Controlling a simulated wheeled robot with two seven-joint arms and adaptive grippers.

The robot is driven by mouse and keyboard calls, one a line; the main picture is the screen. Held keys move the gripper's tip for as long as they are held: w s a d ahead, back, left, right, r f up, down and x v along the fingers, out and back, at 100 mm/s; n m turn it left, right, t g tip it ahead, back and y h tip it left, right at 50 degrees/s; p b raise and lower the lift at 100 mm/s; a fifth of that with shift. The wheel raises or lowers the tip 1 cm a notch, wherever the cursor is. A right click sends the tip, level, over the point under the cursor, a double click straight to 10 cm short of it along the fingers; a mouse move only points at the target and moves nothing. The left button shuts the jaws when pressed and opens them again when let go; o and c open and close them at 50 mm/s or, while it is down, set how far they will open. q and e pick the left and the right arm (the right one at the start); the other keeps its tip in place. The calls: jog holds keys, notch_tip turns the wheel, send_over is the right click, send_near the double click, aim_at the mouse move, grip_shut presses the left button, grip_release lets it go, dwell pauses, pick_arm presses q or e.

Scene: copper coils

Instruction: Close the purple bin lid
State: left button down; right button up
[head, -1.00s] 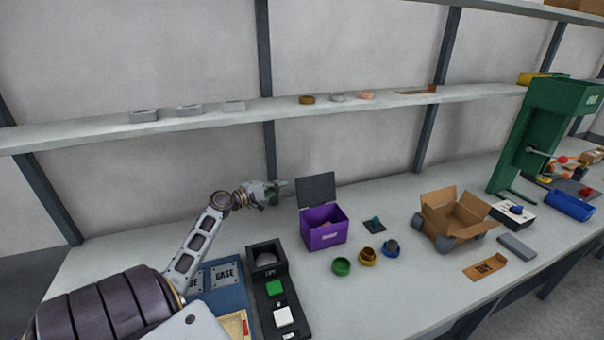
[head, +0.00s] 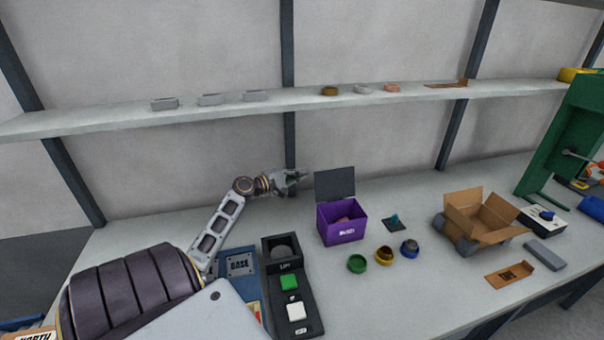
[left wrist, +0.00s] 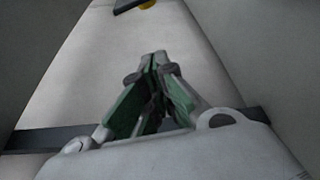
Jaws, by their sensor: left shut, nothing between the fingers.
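The purple bin (head: 341,228) stands on the workbench in the middle of the head view. A dark corner at the top of the left wrist view may be the lid; I cannot tell. My right gripper is not in view.
A black button panel (head: 290,290) stands left of the bin. An open cardboard box (head: 478,222) is further right. A shelf (head: 300,101) runs above the back of the bench.

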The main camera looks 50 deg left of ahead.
aim_at(334, 183)
pick_arm(q)
jog(key=w+d+p, duration=0.3)
jog(key=w+d, duration=0.1)
jog(key=w, duration=0.3)
jog(key=shift+d, duration=0.3)
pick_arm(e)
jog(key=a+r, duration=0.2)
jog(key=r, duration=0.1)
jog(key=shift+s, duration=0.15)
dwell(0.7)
pick_arm(q)
jog(key=shift+w+r, duration=0.1)
jog(key=shift+w, duration=0.05)
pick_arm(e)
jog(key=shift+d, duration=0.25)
